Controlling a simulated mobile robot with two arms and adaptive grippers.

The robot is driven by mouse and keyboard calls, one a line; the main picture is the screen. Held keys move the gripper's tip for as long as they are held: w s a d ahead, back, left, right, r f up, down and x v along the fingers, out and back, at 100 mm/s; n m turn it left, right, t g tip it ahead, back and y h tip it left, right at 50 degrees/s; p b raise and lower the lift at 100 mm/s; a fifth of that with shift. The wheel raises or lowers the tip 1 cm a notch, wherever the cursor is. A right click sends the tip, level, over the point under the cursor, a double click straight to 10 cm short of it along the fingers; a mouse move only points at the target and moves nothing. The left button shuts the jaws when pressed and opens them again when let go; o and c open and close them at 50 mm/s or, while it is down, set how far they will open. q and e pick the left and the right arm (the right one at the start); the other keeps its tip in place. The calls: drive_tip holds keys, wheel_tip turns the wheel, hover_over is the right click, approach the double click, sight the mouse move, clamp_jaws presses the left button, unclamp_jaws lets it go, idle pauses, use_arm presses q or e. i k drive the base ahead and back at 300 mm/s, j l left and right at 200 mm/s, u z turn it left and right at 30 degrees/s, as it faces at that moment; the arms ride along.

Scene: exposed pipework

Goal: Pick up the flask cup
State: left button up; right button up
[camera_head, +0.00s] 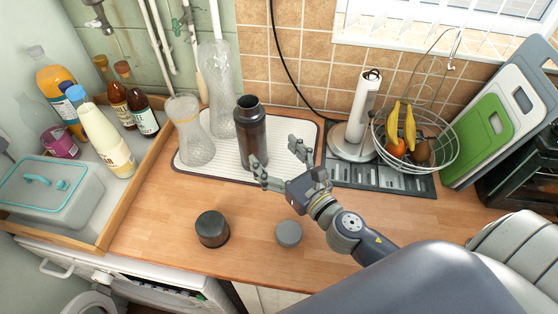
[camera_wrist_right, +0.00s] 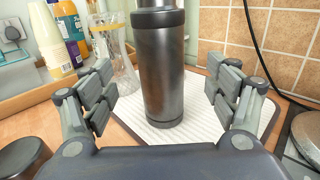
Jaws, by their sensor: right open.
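The dark flask cup (camera_head: 212,229) stands on the wooden counter in front of the mat. A dark round piece that looks like it shows at the lower left of the right wrist view (camera_wrist_right: 22,157). The tall dark flask (camera_head: 251,135) stands upright and open-topped on the mat; in the right wrist view the flask (camera_wrist_right: 162,70) appears between the spread fingers. My right gripper (camera_head: 279,158) is open and empty, beside the flask, behind and to the right of the flask cup. A small grey round stopper (camera_head: 288,233) lies right of the cup. My left gripper is out of view.
A white ribbed mat (camera_head: 215,170) holds the flask and two glass vessels. A paper towel holder (camera_head: 359,120) and a wire fruit basket (camera_head: 430,160) stand right. Bottles and a lidded box (camera_head: 50,190) fill the left tray. The counter's front left is clear.

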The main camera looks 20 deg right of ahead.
sight(212, 229)
drive_tip(key=k+j, duration=1.25)
